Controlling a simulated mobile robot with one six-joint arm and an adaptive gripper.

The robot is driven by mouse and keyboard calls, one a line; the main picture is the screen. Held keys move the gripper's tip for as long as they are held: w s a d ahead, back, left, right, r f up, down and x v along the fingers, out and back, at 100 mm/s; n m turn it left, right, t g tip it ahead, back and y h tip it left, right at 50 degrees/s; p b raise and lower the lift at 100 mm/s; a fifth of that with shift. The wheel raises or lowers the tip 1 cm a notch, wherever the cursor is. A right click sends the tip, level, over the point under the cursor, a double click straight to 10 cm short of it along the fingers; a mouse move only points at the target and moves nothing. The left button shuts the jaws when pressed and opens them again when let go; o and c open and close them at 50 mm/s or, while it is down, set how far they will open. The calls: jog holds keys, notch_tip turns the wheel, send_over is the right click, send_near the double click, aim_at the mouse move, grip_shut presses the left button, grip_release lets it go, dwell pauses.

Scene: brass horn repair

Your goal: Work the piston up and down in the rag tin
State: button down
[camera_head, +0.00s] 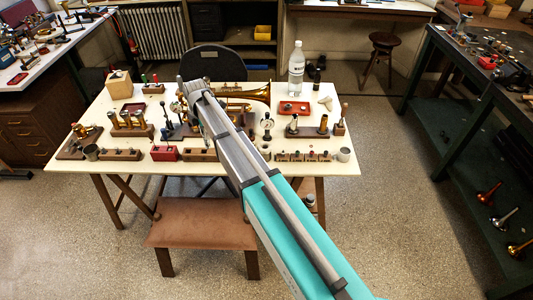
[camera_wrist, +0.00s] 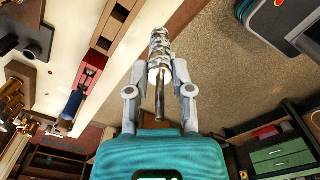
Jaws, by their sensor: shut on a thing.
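In the wrist view my gripper (camera_wrist: 160,70) is shut on the piston (camera_wrist: 159,48), a silvery, banded cylinder with a thin dark stem pointing back toward the palm. The piston's far end is free, with floor showing behind it beyond the table edge. In the head view my own arm hides the gripper and the piston. No tin shows around the piston.
The white table (camera_head: 130,175) is crowded with wooden blocks, a brass horn (camera_head: 245,93), a red tray (camera_head: 294,108) and a clear bottle (camera_head: 297,65). A brown-topped bench (camera_head: 205,225) stands before it. A strip along the table's front edge is clear.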

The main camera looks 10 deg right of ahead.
jog(key=shift+d, duration=0.1)
jog(key=shift+d, duration=0.25)
send_over(265, 152)
jog(key=w, duration=0.3)
jog(key=shift+s+d, duration=0.15)
jog(key=shift+s, duration=0.05)
jog(key=shift+f, duration=0.2)
jog(key=shift+f+b, duration=1.75)
jog(key=shift+b, duration=0.25)
dwell(0.7)
jog(key=shift+f+b, duration=3.65)
jog(key=shift+r, duration=0.1)
